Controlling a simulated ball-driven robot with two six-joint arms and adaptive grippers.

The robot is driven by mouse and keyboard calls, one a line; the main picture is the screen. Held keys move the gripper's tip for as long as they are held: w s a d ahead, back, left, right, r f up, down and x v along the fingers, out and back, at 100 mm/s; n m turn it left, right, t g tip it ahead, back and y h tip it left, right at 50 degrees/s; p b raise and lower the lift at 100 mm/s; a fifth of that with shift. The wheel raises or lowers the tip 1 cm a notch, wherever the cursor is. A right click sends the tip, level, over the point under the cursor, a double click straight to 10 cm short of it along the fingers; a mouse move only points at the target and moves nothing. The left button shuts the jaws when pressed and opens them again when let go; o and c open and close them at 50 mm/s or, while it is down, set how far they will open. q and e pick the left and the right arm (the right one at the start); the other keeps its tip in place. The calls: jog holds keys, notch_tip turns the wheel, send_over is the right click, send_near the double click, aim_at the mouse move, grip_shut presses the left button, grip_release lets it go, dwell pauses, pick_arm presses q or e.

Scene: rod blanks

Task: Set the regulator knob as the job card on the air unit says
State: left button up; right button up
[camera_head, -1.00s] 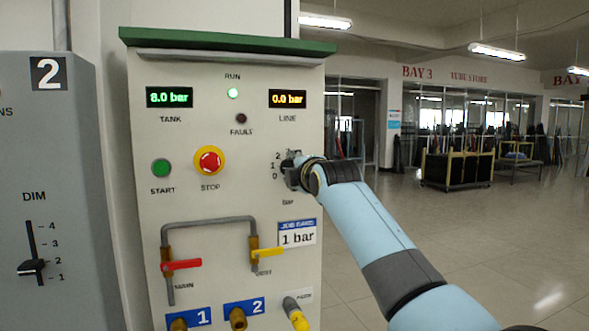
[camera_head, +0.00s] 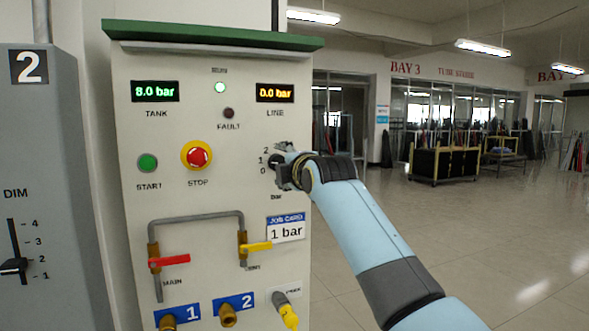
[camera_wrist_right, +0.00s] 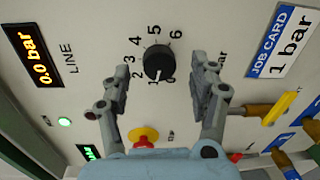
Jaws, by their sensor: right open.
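The regulator knob (camera_wrist_right: 158,63) is black and round, on the air unit's pale panel (camera_head: 190,220), with a number scale around it. Its white mark points towards the 0 and 1 end; which one I cannot tell exactly. My right gripper (camera_wrist_right: 157,78) is open, with one finger on each side of the knob and a gap to it on both sides. In the head view the right gripper (camera_head: 284,168) partly hides the knob. The job card (camera_head: 286,228) reads 1 bar. The line display (camera_head: 275,92) reads 0.0 bar. My left gripper is not in view.
The tank display (camera_head: 155,91) reads 8.0 bar and the run lamp (camera_head: 220,87) is lit. The red stop button (camera_head: 197,156), green start button (camera_head: 148,163), red valve handle (camera_head: 168,260) and yellow valve handle (camera_head: 256,247) are on the same panel. Open floor lies to the right.

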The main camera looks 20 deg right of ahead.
jog(key=s, duration=0.9)
jog(key=shift+s+r, duration=0.3)
jog(key=shift+s, duration=0.1)
